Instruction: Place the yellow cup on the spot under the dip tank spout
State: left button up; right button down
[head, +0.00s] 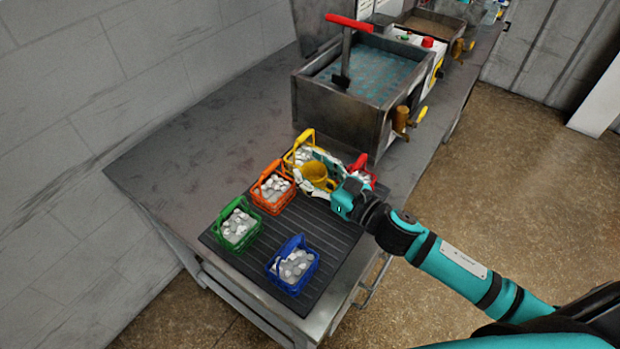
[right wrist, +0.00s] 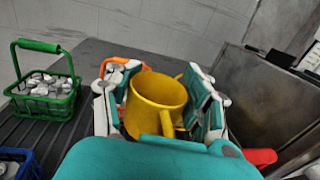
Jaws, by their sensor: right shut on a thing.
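The yellow cup (head: 315,175) is held upright between the fingers of my right gripper (head: 322,165), among the baskets in front of the dip tank. In the right wrist view the yellow cup (right wrist: 155,98) shows its open top, with a finger on each side and its handle towards the palm. The dip tank (head: 335,108) is a grey metal box behind the cup. Its brass spout (head: 401,120) with a yellow lever is on the tank's right side. I cannot make out a marked spot under it. My left gripper is not in view.
Green (head: 236,224), blue (head: 292,264), orange (head: 272,188), yellow (head: 300,152) and red (head: 361,168) baskets of pale pieces stand around a black ribbed mat (head: 262,252). A red-handled tool (head: 347,45) stands in the tank. The bench's left part is clear.

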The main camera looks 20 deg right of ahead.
jog(key=shift+r, duration=0.9)
jog(key=shift+s+m+h, duration=0.3)
jog(key=shift+h, duration=0.2)
jog(key=s+d+m+t+h, duration=0.1)
jog(key=s+d+m+h, duration=0.1)
jog(key=s+h, duration=0.2)
jog(key=s+d+m+t+h, duration=0.1)
jog(key=s+d+m+h, duration=0.1)
jog(key=s, duration=0.7)
jog(key=shift+s+m+h, duration=0.3)
jog(key=shift+m+h, duration=0.3)
jog(key=shift+h, duration=0.3)
jog(key=shift+d, duration=0.15)
jog(key=shift+w+r, duration=0.1)
